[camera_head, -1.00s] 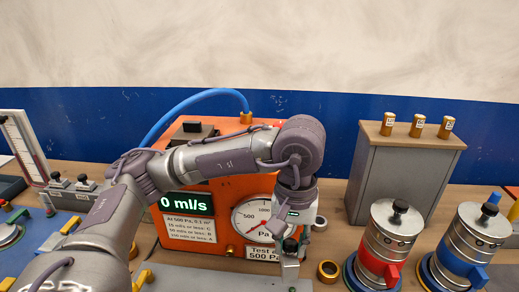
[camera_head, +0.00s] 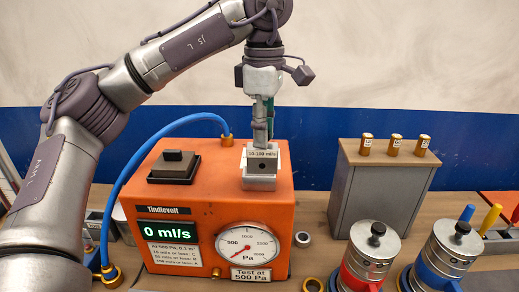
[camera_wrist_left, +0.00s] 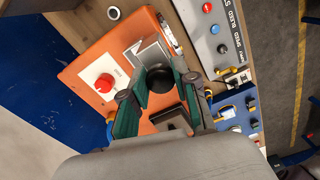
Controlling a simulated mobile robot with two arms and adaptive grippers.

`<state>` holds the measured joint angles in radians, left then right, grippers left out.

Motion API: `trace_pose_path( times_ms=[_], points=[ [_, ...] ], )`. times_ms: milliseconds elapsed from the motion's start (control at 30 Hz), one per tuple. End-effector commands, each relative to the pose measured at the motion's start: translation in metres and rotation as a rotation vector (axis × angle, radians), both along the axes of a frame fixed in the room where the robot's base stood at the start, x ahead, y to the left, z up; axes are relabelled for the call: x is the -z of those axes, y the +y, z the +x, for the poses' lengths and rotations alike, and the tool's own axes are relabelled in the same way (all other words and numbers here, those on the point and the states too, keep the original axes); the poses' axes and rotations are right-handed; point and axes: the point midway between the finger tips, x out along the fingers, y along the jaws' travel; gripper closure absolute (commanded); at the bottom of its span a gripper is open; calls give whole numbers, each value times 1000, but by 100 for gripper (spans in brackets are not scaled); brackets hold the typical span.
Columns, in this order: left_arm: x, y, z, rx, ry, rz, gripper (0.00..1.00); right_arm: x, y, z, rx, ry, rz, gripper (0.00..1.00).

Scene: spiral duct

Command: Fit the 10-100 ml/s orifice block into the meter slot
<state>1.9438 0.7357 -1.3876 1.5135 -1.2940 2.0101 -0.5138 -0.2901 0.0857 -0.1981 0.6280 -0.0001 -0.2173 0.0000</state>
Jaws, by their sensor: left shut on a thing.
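The orange meter (camera_head: 180,215) stands on the bench with a "0 ml/s" display and a round dial. On the left of its top is a black square fitting (camera_head: 174,166) with a raised dark piece. My left gripper (camera_head: 262,138) points down and is shut on the grey orifice block (camera_head: 260,182), labelled 10-100 ml/s. The block is upright over the meter's top right front; I cannot tell whether it touches. In the left wrist view, a black round knob (camera_wrist_left: 159,80) sits between the green-padded fingers, beside the block's silver body (camera_wrist_left: 150,50). My right gripper is out of view.
A blue hose (camera_head: 128,190) arches from a brass fitting (camera_head: 226,148) at the meter's back. A grey box (camera_head: 375,190) with brass plugs stands to the right. Red (camera_head: 366,262) and blue (camera_head: 444,262) banded cylinders stand front right.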

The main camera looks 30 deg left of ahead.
Motion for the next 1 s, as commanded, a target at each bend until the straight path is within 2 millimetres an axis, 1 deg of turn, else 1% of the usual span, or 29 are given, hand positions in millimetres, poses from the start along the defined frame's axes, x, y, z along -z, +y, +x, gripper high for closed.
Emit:
trace_pose_path(
  times_ms=[33, 133, 200, 300, 367, 533, 633, 700, 1000],
  points=[
    [5, 6, 9, -2, 3, -4, 100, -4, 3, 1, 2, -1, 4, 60],
    [15, 17, 23, -2, 2, -1, 100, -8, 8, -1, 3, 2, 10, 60],
    [20, 23, 30, -1, 2, -1, 100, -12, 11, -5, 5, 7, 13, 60],
    [25, 27, 36, 1, -1, -1, 100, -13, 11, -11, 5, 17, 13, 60],
    [29, 28, 37, 2, 0, 0, 100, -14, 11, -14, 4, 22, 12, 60],
    [52, 29, 36, 2, 1, 2, 100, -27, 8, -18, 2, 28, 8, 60],
    [63, 28, 37, 3, -1, 0, 100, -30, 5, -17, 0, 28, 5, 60],
    [67, 28, 37, 3, -2, -1, 100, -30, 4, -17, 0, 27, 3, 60],
    [71, 27, 37, 3, -2, -1, 100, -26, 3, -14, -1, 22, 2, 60]
  ],
)
